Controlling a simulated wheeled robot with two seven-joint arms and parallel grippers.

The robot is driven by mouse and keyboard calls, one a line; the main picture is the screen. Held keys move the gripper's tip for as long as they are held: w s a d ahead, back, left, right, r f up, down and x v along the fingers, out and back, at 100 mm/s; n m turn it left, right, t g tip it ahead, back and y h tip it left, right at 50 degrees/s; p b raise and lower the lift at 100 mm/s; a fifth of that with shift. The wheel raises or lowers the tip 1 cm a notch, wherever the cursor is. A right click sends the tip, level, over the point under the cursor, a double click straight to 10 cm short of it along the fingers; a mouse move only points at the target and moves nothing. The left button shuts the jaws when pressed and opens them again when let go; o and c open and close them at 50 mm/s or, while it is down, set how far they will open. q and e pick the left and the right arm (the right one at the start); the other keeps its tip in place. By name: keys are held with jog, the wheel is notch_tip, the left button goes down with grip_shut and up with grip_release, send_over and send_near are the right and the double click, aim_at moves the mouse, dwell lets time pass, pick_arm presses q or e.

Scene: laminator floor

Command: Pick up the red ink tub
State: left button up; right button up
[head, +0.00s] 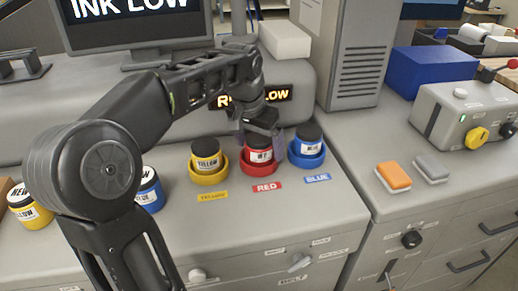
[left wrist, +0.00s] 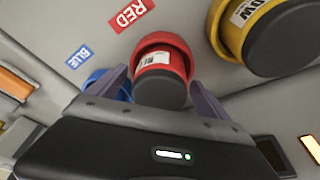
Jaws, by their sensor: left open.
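The red ink tub (head: 259,154), with a black lid and a white label, stands upright in a red ring holder (head: 258,168) behind the RED label. My left gripper (head: 260,137) is above it, pointing down, and partly hides its lid in the head view. In the left wrist view the red tub (left wrist: 158,72) lies between the two spread fingers of the left gripper (left wrist: 160,90), with a gap on each side. The left gripper is open and holds nothing. My right gripper is not in view.
A yellow tub (head: 206,156) and a blue tub (head: 308,140) stand in holders close on either side. Another yellow tub (head: 30,205) and blue tub (head: 150,190) stand at left. A monitor (head: 133,22) reads INK LOW.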

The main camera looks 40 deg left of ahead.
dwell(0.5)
pick_arm(q)
jog(key=c, duration=1.6)
jog(key=shift+o, duration=0.2)
jog(key=shift+r, duration=0.5)
notch_tip(320, 180, up, 6)
jog(key=shift+b, duration=0.35)
notch_tip(320, 180, up, 3)
jog(key=shift+r+p, duration=0.1)
jog(key=shift+p, duration=0.9)
